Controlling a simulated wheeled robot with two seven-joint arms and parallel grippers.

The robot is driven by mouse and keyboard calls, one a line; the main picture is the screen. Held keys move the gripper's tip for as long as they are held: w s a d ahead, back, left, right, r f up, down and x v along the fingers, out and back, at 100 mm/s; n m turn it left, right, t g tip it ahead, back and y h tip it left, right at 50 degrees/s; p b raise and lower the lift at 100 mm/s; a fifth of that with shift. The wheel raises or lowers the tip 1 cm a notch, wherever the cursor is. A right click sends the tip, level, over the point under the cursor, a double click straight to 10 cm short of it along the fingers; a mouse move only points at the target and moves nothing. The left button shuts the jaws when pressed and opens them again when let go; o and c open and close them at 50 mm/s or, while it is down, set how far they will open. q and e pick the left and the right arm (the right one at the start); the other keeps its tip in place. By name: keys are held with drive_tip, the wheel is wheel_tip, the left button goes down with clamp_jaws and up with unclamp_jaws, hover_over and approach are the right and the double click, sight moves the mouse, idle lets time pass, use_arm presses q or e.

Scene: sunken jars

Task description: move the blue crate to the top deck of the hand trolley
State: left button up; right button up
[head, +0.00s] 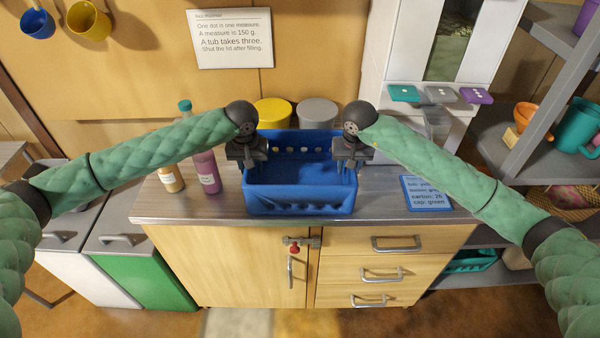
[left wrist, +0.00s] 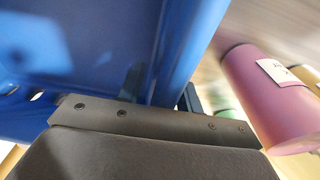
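The blue crate (head: 300,199) stands upright on the grey counter, and it fills much of the left wrist view (left wrist: 95,40). It looks empty. My left gripper (head: 255,166) is at its left end wall and my right gripper (head: 347,164) at its right end wall. Both point down, with fingers on either side of the wall. The fingers look spread; whether they touch the wall is hard to see. In the left wrist view, dark fingers show on both sides of the blue wall. I cannot make out the hand trolley in either view.
A magenta bottle (head: 206,172) and a tan bottle (head: 171,178) stand close left of the crate. Yellow (head: 272,112) and grey (head: 317,112) round tubs are behind it. A blue card (head: 425,193) lies to the right. A dispenser (head: 436,95) stands at the back right.

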use_arm(q)
clamp_jaws()
use_arm(e)
clamp_jaws()
use_arm(q)
drive_tip(key=shift+r, duration=0.15)
use_arm(e)
drive_tip(key=shift+r, duration=0.15)
